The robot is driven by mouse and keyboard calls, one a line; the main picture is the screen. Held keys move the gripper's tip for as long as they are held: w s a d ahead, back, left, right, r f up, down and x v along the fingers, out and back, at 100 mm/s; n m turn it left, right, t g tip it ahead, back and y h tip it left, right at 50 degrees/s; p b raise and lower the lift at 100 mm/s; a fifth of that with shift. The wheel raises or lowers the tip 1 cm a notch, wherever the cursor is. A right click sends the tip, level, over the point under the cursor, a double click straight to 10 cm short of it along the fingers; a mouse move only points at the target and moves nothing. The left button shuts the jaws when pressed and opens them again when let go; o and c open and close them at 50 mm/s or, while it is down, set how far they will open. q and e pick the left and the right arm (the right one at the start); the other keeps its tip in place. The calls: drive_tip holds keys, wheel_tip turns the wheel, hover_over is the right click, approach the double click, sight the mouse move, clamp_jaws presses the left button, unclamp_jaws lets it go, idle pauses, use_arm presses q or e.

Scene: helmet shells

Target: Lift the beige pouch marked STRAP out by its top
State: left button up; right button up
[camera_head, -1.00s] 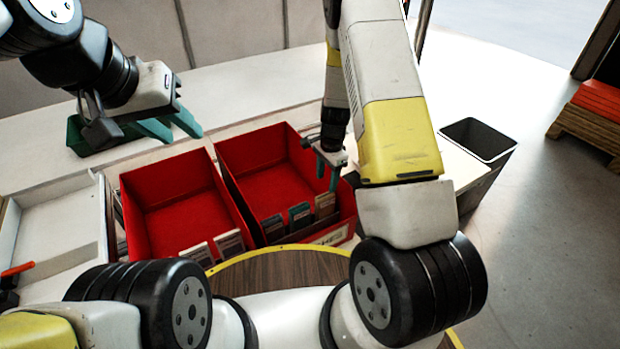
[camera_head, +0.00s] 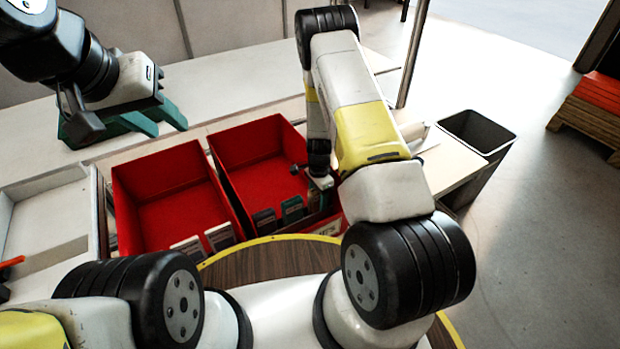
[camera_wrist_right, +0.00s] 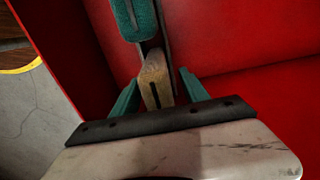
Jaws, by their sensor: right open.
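The beige pouch (camera_wrist_right: 155,78) stands on edge in the right red bin (camera_head: 262,176), seen from above in the right wrist view. My right gripper (camera_wrist_right: 158,97) is open, with one teal finger on each side of the pouch's near end. I cannot tell whether the fingers touch it. In the head view my right gripper (camera_head: 320,185) is down at the bin's front right, where the beige pouch is largely hidden. The STRAP marking is not readable.
A teal pouch (camera_wrist_right: 133,18) stands close beyond the beige one. The left red bin (camera_head: 165,190) holds pale pouches (camera_head: 220,236). A white tray (camera_head: 45,215) lies left; a dark waste bin (camera_head: 480,135) stands right.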

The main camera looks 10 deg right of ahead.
drive_tip(key=shift+c, duration=0.2)
clamp_jaws()
